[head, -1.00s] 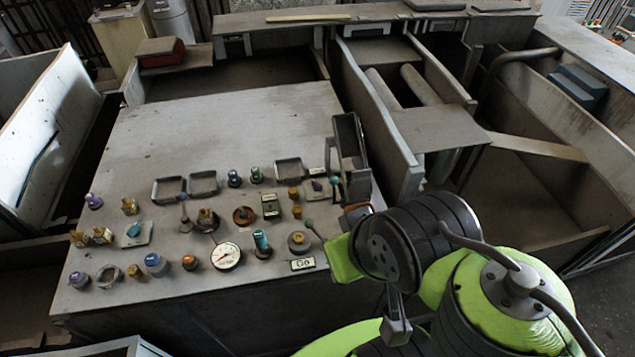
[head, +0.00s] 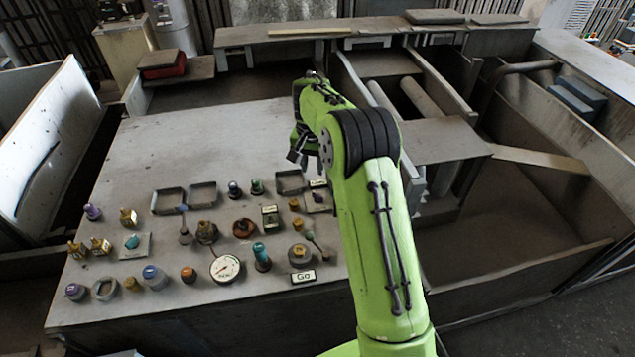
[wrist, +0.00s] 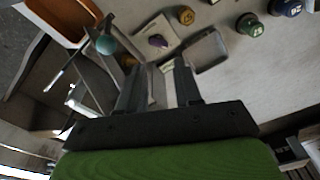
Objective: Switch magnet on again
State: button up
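A panel of controls (head: 130,215) lies on the grey table. No label that I can read says magnet, so I cannot tell which control is the magnet switch. A purple knob (head: 317,197) sits on a light plate near the right end; the wrist view shows it (wrist: 158,41) just beyond my fingertips, apart from them. A teal ball-ended lever (wrist: 106,45) shows to its left there. My gripper (head: 297,156) is above the table's right side, behind the controls; in the wrist view (wrist: 162,72) its fingers are apart with nothing seen between them.
Empty shallow trays (head: 168,201) stand along the back of the controls, one (head: 290,182) under my gripper. A round gauge (head: 226,268) and a "Go" label (head: 303,277) are at the front. The table's back (head: 220,130) is clear. Metal bins (head: 530,200) stand to the right.

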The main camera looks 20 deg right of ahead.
jog(key=m, duration=0.2)
send_over(318, 194)
jog(key=shift+g, duration=0.4)
notch_tip(318, 194, down, 10)
jog(key=shift+a+r, duration=0.1)
jog(key=shift+r, duration=0.1)
notch_tip(318, 194, down, 2)
jog(key=shift+s+f+b, duration=0.1)
jog(key=shift+f+b, duration=0.15)
jog(key=shift+b, duration=0.65)
jog(key=shift+f+n, duration=0.35)
jog(key=shift+n, duration=0.05)
jog(key=n, duration=0.2)
jog(key=shift+s+r+n, duration=0.15)
jog(key=shift+r+n, duration=0.1)
jog(key=shift+n, duration=0.05)
jog(key=n+p, duration=0.1)
jog(key=n, duration=0.1)
jog(key=shift+n, duration=0.4)
jog(key=n, duration=0.2)
jog(key=shift+f+n, duration=0.1)
jog(key=shift+n, duration=0.3)
jog(key=n, duration=0.5)
jog(key=shift+w+f, duration=0.15)
jog(key=shift+w, duration=0.05)
jog(key=shift+f+b, duration=0.6)
jog(key=shift+b, duration=0.15)
